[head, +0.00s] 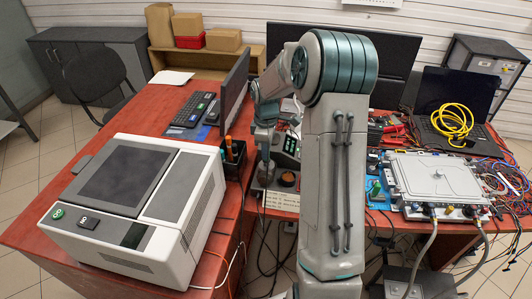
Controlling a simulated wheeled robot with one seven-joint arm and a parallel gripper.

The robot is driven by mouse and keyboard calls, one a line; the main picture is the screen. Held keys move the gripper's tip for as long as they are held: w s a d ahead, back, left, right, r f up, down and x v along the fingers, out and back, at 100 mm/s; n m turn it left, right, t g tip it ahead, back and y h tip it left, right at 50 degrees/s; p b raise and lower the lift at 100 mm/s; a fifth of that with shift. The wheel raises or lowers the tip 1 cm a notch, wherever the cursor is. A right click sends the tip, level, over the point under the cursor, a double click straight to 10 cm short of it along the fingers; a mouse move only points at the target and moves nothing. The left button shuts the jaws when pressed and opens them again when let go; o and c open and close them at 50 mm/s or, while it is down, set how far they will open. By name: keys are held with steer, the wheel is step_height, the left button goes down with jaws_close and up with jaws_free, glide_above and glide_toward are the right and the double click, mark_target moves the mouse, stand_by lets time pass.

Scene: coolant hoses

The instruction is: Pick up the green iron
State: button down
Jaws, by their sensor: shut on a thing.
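My gripper (264,165) is small in the head view. It points down just left of the soldering station (291,146), over the table between the black pen cup and the station. It is shut on a slim thing that I take to be the green iron. The iron is mostly hidden by the jaws, and its colour is too small to make out. My arm's large links cover the middle of the view and the table behind them. A small green-topped thing (375,188) stands right of my arm; I cannot tell what it is.
A big grey-white machine (142,205) fills the left of the red table. A black cup (234,158) with orange-handled tools stands close left of my gripper. A monitor (235,92) is behind it. A metal box (435,178), loose wires and a laptop (455,100) crowd the right.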

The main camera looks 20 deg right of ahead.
step_height(320, 180, up, 3)
steer(key=shift+d+f, duration=0.1)
steer(key=shift+d, duration=0.05)
steer(key=s+d+r+b, duration=0.1)
steer(key=s+d+r, duration=0.3)
steer(key=d, duration=0.6)
step_height(320, 180, up, 3)
steer(key=shift+d+f+b, duration=0.15)
steer(key=shift+d+b, duration=0.15)
steer(key=shift+b, duration=0.05)
steer(key=shift+a+f, duration=0.1)
